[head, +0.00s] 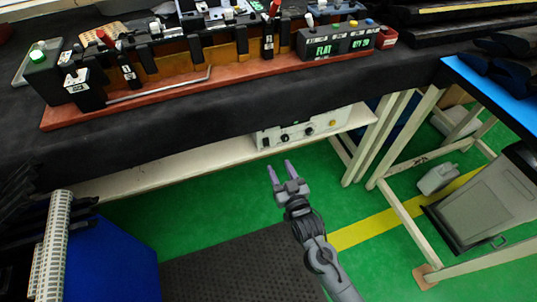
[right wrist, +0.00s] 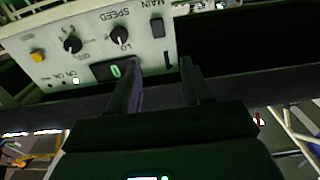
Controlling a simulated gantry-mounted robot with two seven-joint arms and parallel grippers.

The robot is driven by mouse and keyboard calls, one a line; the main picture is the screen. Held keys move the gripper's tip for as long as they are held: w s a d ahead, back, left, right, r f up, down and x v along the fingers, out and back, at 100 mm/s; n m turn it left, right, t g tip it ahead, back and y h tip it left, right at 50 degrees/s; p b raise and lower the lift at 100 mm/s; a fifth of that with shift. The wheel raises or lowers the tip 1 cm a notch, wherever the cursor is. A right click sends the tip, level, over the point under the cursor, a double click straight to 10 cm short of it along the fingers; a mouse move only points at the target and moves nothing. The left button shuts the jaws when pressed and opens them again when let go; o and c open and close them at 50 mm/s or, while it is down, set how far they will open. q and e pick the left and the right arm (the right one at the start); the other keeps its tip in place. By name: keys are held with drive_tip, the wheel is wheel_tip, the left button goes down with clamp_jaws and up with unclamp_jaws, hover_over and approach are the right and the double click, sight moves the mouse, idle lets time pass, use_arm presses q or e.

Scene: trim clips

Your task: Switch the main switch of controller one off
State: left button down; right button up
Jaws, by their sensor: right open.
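A pale controller box (head: 318,121) sits on the shelf under the bench. The right wrist view shows its panel (right wrist: 97,33) upside down, with a dark main switch (right wrist: 157,28) by the word MAIN. Whether the switch is on or off I cannot tell; a small display (right wrist: 115,71) glows green and a small white lamp (right wrist: 75,80) looks lit. My right gripper (head: 279,171) is open and empty, in front of and below the box. In the wrist view its fingers (right wrist: 160,68) point at the panel's switch end, apparently apart from it. My left gripper is out of view.
The panel also has two black knobs (right wrist: 119,34) and an orange button (right wrist: 38,55). The bench edge overhangs the shelf (head: 180,166). A clip fixture on a red base (head: 190,88) stands above. Table legs (head: 384,135) stand at right.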

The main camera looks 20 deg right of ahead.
sight(266, 140)
drive_tip(key=w+b, duration=0.1)
drive_tip(key=w, duration=0.2)
drive_tip(key=w+b, duration=0.2)
drive_tip(key=w, duration=0.1)
drive_tip(key=w+b, duration=0.1)
drive_tip(key=w, duration=0.2)
drive_tip(key=shift+w+a+f+b, duration=0.2)
drive_tip(key=shift+f+b, duration=0.05)
drive_tip(key=shift+b, duration=0.15)
drive_tip(key=shift+w+r+b, duration=0.1)
drive_tip(key=shift+w+b, duration=0.2)
drive_tip(key=shift+w, duration=0.55)
drive_tip(key=shift+c, duration=0.3)
